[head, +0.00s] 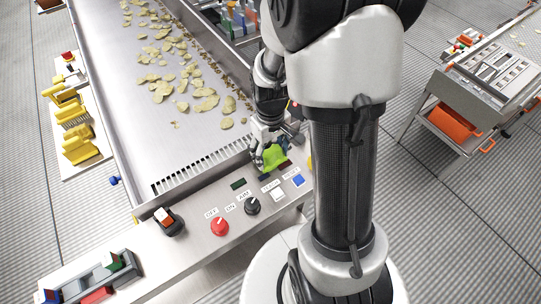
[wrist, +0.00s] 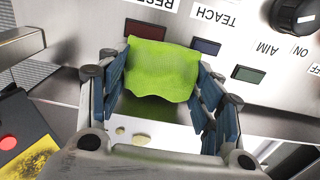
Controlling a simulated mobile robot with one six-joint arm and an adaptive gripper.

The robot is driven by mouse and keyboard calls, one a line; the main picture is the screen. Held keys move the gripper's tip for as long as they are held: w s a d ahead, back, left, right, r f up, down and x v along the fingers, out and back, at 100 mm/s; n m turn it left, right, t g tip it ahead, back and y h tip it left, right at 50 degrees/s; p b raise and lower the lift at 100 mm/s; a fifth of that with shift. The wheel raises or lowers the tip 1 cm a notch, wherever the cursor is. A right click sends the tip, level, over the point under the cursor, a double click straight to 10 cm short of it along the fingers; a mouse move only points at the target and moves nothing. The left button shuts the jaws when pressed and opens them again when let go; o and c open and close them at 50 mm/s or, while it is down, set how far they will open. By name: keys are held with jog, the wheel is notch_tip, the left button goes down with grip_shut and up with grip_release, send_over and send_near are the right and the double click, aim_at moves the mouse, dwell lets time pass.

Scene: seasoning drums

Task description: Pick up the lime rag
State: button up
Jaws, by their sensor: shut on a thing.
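The lime rag (wrist: 162,70) is a bright green cloth held between the blue-padded fingers of my gripper (wrist: 165,85) in the wrist view. My gripper is shut on it, and its lower edge hangs loose and wavy. In the head view the rag (head: 274,157) shows below my gripper (head: 265,150), at the upper part of the control panel near the end of the conveyor. I cannot tell whether the rag still touches the panel. My gripper hides part of it in the head view.
The control panel (head: 190,252) carries a red knob (head: 220,227), a black knob (head: 252,206) and labelled buttons close to my gripper. The conveyor tray (head: 150,120) with scattered chips lies behind. A metal cart (head: 490,80) with an orange bin (head: 452,124) stands at the right.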

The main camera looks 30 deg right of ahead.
aim_at(271, 151)
jog(key=shift+c, duration=1.3)
notch_tip(271, 151, up, 20)
jog(key=p, duration=0.5)
